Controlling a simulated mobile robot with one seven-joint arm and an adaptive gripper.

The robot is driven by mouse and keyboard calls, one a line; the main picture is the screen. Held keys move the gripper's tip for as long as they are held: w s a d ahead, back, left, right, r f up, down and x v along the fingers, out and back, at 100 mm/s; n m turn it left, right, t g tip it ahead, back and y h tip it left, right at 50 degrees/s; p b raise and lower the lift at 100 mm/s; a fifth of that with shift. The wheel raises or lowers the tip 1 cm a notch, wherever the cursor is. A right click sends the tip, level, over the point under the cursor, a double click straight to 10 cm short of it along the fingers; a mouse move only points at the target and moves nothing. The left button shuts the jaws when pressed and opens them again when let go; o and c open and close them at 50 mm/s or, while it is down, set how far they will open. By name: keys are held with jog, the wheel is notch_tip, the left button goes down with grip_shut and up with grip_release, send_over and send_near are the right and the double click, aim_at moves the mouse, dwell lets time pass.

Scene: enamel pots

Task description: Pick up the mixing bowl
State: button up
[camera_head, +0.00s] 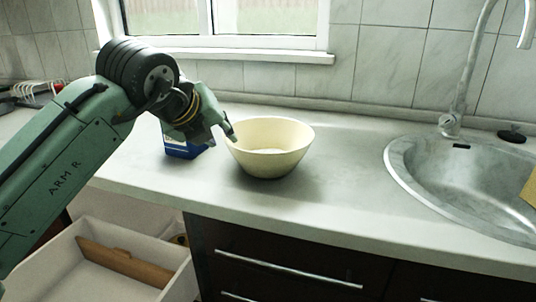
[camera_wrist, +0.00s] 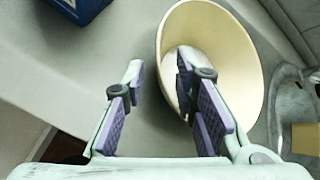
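The mixing bowl (camera_head: 270,158) is cream-coloured and stands upright on the counter, left of the sink. It also shows in the wrist view (camera_wrist: 243,75), at the upper right. My gripper (camera_head: 228,134) is at the bowl's left rim. In the wrist view, my gripper (camera_wrist: 159,80) is open, with its fingers spread apart. One finger overlaps the inside of the bowl and the other is outside, over the counter, so the near part of the rim lies between them. I see no finger clearly pressing on the wall.
A blue box (camera_head: 184,146) stands behind my gripper, left of the bowl; it also shows in the wrist view (camera_wrist: 80,8). The sink (camera_head: 460,175) and faucet (camera_head: 455,110) are to the right. An open drawer (camera_head: 110,255) juts out below the counter. The counter front (camera_head: 330,215) is clear.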

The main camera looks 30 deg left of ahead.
aim_at(227, 140)
jog(key=x, duration=0.5)
jog(key=shift+c, duration=0.5)
grip_shut()
jog(key=shift+r, duration=0.15)
